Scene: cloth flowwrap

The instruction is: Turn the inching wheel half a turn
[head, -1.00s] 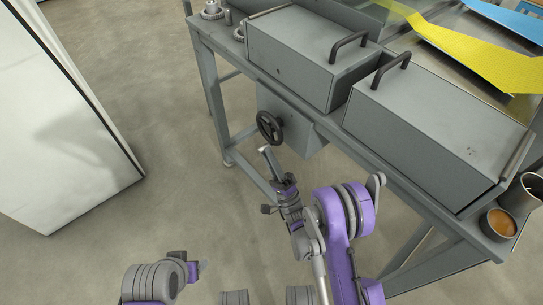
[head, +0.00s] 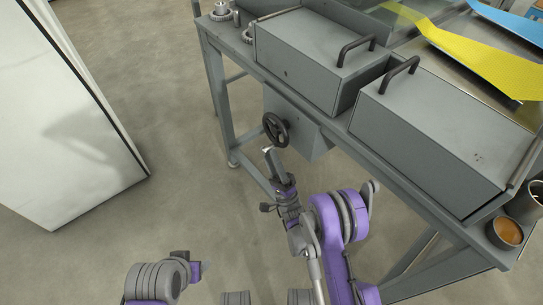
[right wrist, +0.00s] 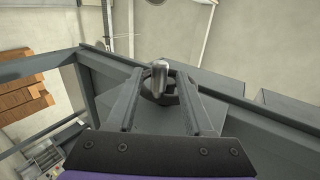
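The inching wheel (head: 275,130) is a dark spoked handwheel on the front of a grey box under the machine table. In the right wrist view the wheel (right wrist: 148,96) shows between and beyond my fingers, with its pale metal handle (right wrist: 160,76) standing up toward the camera. My right gripper (head: 268,152) is just below the wheel in the head view. In the right wrist view my right gripper (right wrist: 159,102) has its two fingers apart, one on each side of the handle. I see no contact with it.
The grey table frame (head: 375,168) runs diagonally over the wheel. Two grey covers with black handles (head: 358,50) sit on it. A cup of orange-brown content (head: 505,231) stands at the right corner. A white cabinet (head: 60,120) is at left, with open floor between.

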